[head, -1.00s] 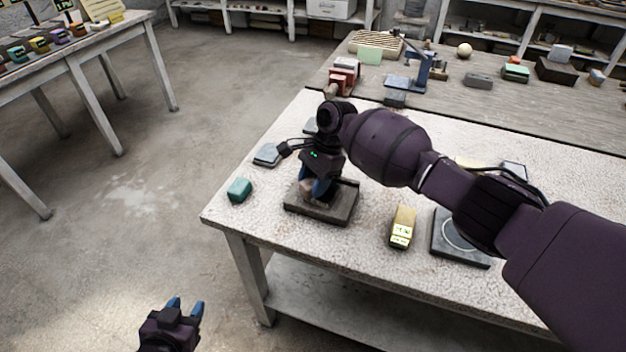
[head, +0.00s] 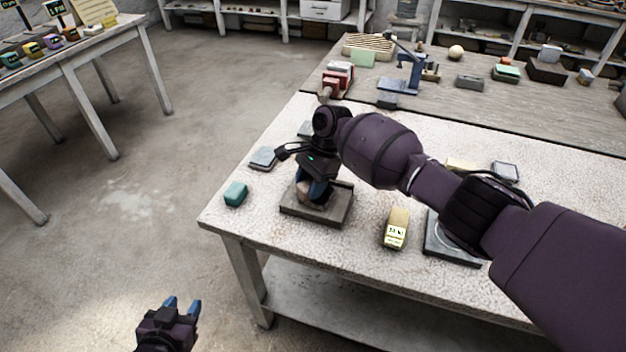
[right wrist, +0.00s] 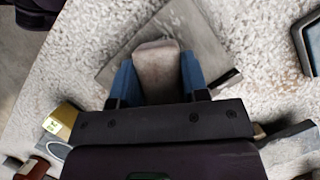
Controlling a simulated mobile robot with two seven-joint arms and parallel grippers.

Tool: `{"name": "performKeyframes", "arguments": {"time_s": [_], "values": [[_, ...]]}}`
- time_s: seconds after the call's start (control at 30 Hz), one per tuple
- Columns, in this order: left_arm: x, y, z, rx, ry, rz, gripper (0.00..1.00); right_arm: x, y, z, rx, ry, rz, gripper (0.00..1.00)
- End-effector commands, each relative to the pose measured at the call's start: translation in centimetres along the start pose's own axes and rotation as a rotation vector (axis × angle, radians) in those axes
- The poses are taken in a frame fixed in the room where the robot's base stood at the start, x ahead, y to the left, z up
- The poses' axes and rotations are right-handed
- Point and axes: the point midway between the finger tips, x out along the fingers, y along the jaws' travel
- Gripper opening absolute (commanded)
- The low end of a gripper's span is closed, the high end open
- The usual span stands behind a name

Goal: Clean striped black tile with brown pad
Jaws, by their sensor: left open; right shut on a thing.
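My right gripper (head: 316,191) is shut on a brownish-grey pad (right wrist: 158,75), held between its blue fingers. It is over a dark square tile (head: 300,212) near the left part of the pale table. In the right wrist view the pad lies over the middle of that tile (right wrist: 208,48); I cannot tell whether they touch. A dark band shows at the tile's right edge; other marks are hidden or unclear. A second dark tile (head: 437,250) with a pale ring lies further right, partly behind my right arm. My left gripper (head: 183,304) is open and empty, low over the floor.
A yellow block with a label (head: 396,230) stands between the two tiles. A teal block (head: 235,193) and a grey-blue piece (head: 263,158) lie left of the gripper. The wooden table behind (head: 520,110) holds several items.

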Motion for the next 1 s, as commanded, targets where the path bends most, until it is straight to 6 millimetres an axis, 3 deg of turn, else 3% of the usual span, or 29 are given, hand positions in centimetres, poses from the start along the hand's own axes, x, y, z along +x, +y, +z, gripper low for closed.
{"name": "performKeyframes", "arguments": {"time_s": [0.57,1.0], "values": [[-0.8,-0.2,-2.1,0.0,0.012,-0.001,0.43,1.0,0.1,2.2,0.001,-0.002,0.003,0.15],[-0.7,-0.2,-1.9,0.0,0.011,-0.001,0.43,0.3,0.1,0.5,0.003,-0.001,0.003,0.15]]}}
